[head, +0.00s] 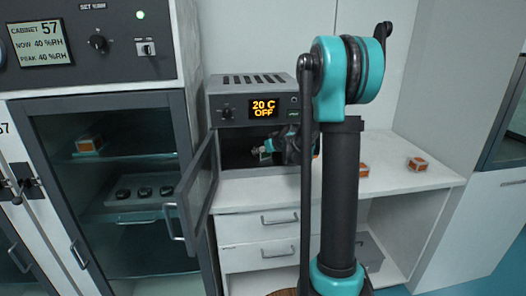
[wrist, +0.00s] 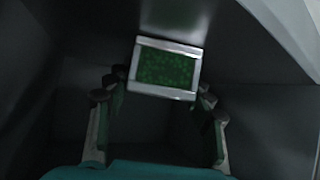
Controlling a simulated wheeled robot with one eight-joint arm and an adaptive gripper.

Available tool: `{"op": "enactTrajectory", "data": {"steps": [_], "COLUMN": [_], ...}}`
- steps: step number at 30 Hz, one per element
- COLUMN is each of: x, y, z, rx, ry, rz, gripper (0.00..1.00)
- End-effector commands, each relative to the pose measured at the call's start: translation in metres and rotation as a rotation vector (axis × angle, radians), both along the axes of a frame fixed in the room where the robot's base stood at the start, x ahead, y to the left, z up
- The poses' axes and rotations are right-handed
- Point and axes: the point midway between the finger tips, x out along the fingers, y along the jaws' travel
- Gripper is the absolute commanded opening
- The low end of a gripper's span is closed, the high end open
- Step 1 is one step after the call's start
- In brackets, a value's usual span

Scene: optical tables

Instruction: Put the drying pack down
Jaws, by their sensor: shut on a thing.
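The drying pack (wrist: 168,68) shows in the wrist view as a pale-framed block with a window of green beads. It sits between the fingertips of my gripper (wrist: 160,90), which is shut on it, with dark walls around. In the head view my gripper (head: 272,149) is inside the opening of the small oven (head: 230,107), whose display reads 20 C OFF. The oven door (head: 202,185) stands open to the left. The pack is small and hard to make out in the head view. I cannot tell whether it touches the oven floor.
Cabinet 57 (head: 108,99) stands left of the oven, with a glass door and a tray (head: 120,212) of dark pieces inside. Orange and white boxes (head: 417,164) lie on the right of the white counter (head: 400,187). The open oven door bounds my gripper's left.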

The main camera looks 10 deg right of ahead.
Motion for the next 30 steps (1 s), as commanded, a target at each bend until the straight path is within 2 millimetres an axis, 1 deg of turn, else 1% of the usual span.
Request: {"op": "enactTrajectory", "data": {"steps": [3,4,8,17,20,23,30], "x": [0.000,0.000,0.000,0.000,-0.001,-0.009,-0.039], "y": [0.000,0.000,0.000,0.000,-0.001,-0.004,-0.017], "z": [-0.003,-0.002,-0.002,-0.002,0.002,0.007,0.029], "rx": [0.000,0.000,0.000,0.000,0.000,0.000,0.001], "ry": [0.000,0.000,0.000,0.000,0.000,0.000,0.001], "rz": [0.000,0.000,0.000,0.000,0.000,-0.001,-0.002], "gripper": [0.14,0.56,0.72,0.73,0.73,0.73,0.73]}}
